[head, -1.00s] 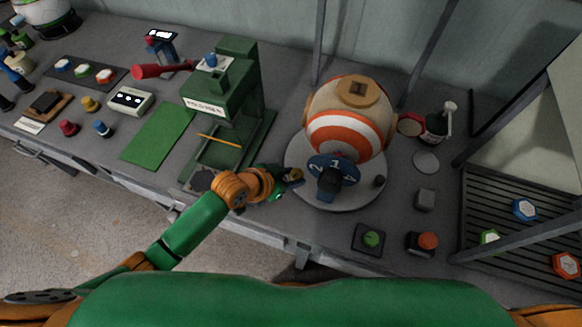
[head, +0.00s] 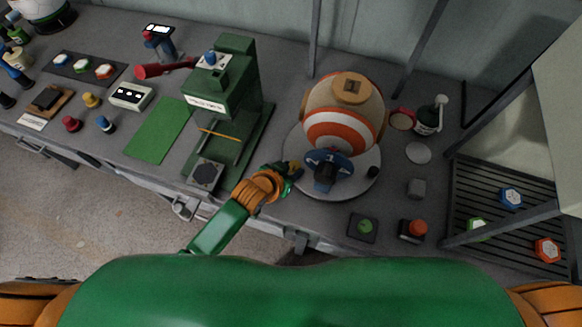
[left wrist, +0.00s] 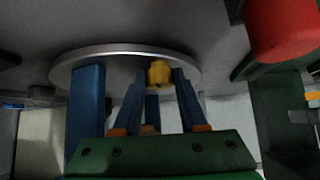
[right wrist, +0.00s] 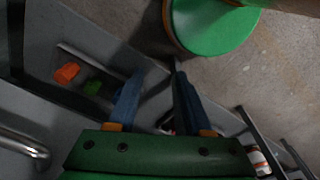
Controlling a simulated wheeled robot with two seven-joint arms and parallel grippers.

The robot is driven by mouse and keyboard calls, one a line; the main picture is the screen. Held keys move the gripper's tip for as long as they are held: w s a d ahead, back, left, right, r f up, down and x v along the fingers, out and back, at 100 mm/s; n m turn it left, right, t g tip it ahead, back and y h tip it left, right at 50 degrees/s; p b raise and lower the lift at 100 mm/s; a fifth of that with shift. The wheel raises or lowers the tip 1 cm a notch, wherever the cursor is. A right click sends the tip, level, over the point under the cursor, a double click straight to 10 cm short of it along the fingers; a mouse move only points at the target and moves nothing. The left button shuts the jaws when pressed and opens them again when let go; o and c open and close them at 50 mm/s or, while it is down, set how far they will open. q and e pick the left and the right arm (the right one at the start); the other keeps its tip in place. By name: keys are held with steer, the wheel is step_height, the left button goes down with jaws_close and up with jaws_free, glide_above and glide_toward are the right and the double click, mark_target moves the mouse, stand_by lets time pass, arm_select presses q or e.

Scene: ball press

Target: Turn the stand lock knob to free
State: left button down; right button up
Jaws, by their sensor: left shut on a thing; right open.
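A small yellow knob (left wrist: 158,72) sits at the stand's rim, between my left fingertips in the left wrist view. My left gripper (head: 290,171) is at the stand's front left edge, shut on that knob; my fingers partly hide it in the head view. The knob's setting cannot be read. My right gripper (right wrist: 156,98) is open and empty, out of the head view.
A green press (head: 230,110) stands left of the ball. A green button (head: 364,227) and a red button (head: 413,230) are at the front. A slatted rack (head: 460,210) with hexagonal pieces is at right.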

arm_select(q)
steer(key=shift+c, duration=2.3)
jaws_free()
steer(key=p+v, duration=0.1)
steer(key=v, duration=0.6)
